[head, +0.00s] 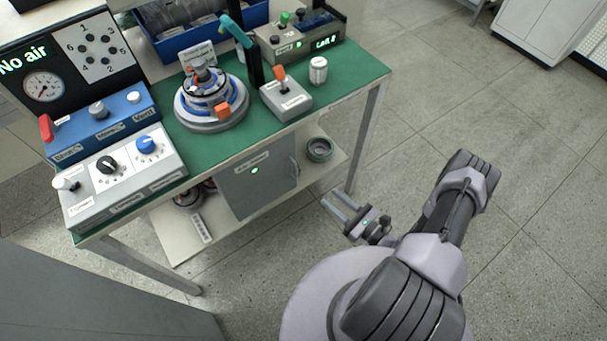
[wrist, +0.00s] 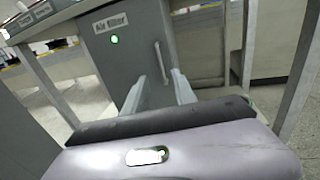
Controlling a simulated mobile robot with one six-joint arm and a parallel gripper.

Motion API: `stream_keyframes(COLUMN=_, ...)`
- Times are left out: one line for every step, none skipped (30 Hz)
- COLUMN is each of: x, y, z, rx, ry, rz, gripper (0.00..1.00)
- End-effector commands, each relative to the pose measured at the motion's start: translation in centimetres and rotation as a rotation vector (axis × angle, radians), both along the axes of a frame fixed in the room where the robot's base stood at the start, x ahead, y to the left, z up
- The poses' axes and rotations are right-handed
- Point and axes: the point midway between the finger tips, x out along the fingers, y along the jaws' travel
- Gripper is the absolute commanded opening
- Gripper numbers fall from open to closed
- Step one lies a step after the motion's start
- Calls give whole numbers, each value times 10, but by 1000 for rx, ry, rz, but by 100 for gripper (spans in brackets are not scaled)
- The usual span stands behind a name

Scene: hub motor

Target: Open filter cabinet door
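The grey filter cabinet (head: 258,192) sits under the green-topped bench, with a label and a green light on its front. Its door looks shut. In the wrist view the cabinet front (wrist: 125,65) reads "Air filter". A light vertical handle (wrist: 160,62) is on the right part of the door; it also shows at the door's right side in the head view (head: 294,168). My gripper (head: 329,200) is open and empty, to the right of the cabinet and apart from it. In the wrist view the fingers (wrist: 159,77) point toward the handle, which appears between and beyond their tips.
The bench top (head: 345,80) overhangs the cabinet, with control boxes and a round motor assembly (head: 210,95) on it. A bench leg (head: 366,135) stands near my gripper. A dark ring (head: 319,149) lies on the lower shelf right of the cabinet. The floor to the right is clear.

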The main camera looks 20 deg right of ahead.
Motion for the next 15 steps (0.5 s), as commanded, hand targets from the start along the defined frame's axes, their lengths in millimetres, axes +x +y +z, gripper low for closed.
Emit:
stream_keyframes(x=12, y=10, z=-3, rx=0, ry=0, rz=12, gripper=33)
stream_keyframes(x=20, y=14, z=-3, rx=1, ry=0, rz=12, gripper=33)
stream_keyframes(x=31, y=21, z=-3, rx=0, ry=0, rz=13, gripper=33)
stream_keyframes(x=39, y=26, z=-4, rx=-1, ry=-1, rz=14, gripper=33)
stream_keyframes(x=47, y=30, z=-4, rx=-1, ry=-1, rz=14, gripper=33)
stream_keyframes(x=58, y=37, z=-3, rx=0, ry=-1, rz=14, gripper=33)
stream_keyframes(x=66, y=41, z=-4, rx=-2, ry=-1, rz=14, gripper=33)
stream_keyframes(x=74, y=45, z=-4, rx=0, ry=-1, rz=12, gripper=33)
stream_keyframes(x=84, y=51, z=-3, rx=-1, ry=-2, rz=12, gripper=33)
stream_keyframes(x=91, y=54, z=-4, rx=-1, ry=-2, rz=12, gripper=33)
stream_keyframes(x=97, y=58, z=-3, rx=0, ry=-1, rz=11, gripper=33)
stream_keyframes(x=104, y=62, z=-3, rx=1, ry=-2, rz=11, gripper=33)
stream_keyframes(x=109, y=64, z=-2, rx=0, ry=-1, rz=9, gripper=33)
stream_keyframes(x=113, y=66, z=-2, rx=0, ry=-1, rz=9, gripper=33)
stream_keyframes(x=118, y=68, z=-2, rx=0, ry=0, rz=8, gripper=33)
